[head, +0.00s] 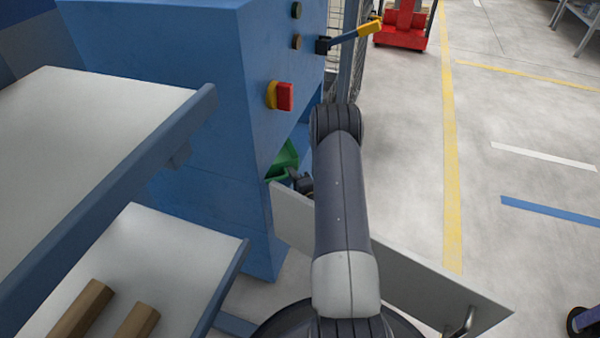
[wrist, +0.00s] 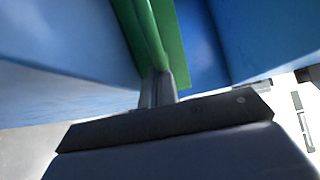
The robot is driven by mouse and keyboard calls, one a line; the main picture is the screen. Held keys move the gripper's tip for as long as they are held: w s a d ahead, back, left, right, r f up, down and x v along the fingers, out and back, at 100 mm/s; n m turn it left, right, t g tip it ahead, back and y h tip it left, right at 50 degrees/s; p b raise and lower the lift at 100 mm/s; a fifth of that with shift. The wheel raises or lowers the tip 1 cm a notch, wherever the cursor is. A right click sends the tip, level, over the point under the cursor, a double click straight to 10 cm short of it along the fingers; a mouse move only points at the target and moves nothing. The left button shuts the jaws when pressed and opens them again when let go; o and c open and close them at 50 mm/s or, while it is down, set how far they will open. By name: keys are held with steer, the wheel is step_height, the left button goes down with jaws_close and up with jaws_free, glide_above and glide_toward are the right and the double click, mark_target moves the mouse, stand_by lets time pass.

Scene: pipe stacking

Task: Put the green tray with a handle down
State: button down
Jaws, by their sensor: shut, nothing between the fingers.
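The green tray (head: 285,160) shows in part at the blue machine's opening, just below the red and yellow switch. Much of it is hidden behind the machine's side and my arm. My gripper (head: 298,181) is right beside the tray's near end, partly hidden by my arm. In the wrist view, the green tray (wrist: 172,60) rises just beyond my gripper (wrist: 158,85). The fingers are shut and close against its edge in the picture; whether they touch it I cannot tell. The tray's handle cannot be clearly made out.
The blue machine (head: 200,110) has a red and yellow switch (head: 282,96) and a lever (head: 350,38). A pale panel with a handle (head: 430,285) extends below my arm. Shelves (head: 90,130) stand at the left, with brown pieces (head: 82,308) on the lower one. Open floor lies right.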

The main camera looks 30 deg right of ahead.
step_height(320, 180, up, 10)
steer(key=p, duration=0.4)
steer(key=s+d+f+p, duration=0.1)
steer(key=s+d+f, duration=0.35)
steer(key=s, duration=0.25)
steer(key=s+d+f+p, duration=0.2)
steer(key=s+d+f, duration=0.1)
steer(key=s+f, duration=0.35)
steer(key=w+a+b, duration=0.2)
steer(key=w+b, duration=0.1)
steer(key=w, duration=0.9)
steer(key=shift+w+a+r+n+y, duration=0.2)
steer(key=shift+w+a+n+y, duration=0.1)
steer(key=shift+w+n+y, duration=0.1)
steer(key=shift+s, duration=0.1)
